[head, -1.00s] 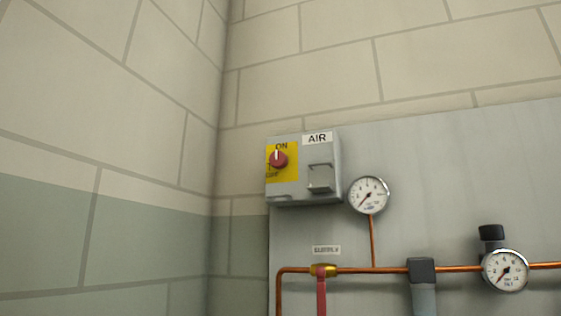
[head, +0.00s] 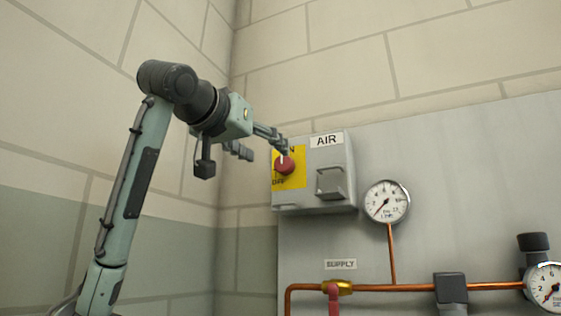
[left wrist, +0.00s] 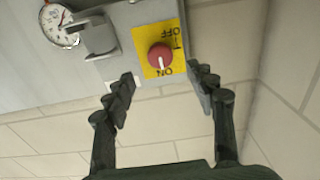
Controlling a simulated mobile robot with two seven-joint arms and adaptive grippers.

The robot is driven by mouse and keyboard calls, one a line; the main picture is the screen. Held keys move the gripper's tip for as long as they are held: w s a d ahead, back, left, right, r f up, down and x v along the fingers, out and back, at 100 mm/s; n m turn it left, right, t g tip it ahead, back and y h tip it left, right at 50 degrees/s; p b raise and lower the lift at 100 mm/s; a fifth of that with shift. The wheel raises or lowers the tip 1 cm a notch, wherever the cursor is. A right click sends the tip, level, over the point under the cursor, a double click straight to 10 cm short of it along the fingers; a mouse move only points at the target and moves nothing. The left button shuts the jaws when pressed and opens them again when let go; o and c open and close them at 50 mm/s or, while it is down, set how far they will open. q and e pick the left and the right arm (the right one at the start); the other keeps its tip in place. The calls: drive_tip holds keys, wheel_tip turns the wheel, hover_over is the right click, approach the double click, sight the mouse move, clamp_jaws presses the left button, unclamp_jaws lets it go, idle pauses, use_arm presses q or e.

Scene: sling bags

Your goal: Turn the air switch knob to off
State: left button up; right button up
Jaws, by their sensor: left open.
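The air switch is a grey box (head: 338,160) on the wall panel with an "AIR" label. Its red knob (head: 285,166) sits on a yellow plate marked ON and OFF, and the white pointer line is toward ON. In the left wrist view, upside down, the knob (left wrist: 160,56) shows its line toward ON. My left gripper (head: 262,143) comes in from the left, just left of and slightly above the knob. In the left wrist view its open fingers (left wrist: 165,88) are spread to either side of the knob and appear apart from it. My right gripper is not in view.
A grey handle (head: 330,183) juts from the box right of the knob. A pressure gauge (head: 386,201), copper pipe (head: 395,257) and red-handled supply valve (head: 337,287) are to the right and below. A block wall corner is at left.

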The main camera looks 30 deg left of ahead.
sight(282, 164)
use_arm(q)
drive_tip(key=w+p, duration=0.1)
drive_tip(key=w, duration=0.4)
drive_tip(key=shift+w+a, duration=0.2)
drive_tip(key=shift+w, duration=0.55)
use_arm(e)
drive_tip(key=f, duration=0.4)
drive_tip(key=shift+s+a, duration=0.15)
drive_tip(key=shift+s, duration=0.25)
use_arm(q)
drive_tip(key=c, duration=1.2)
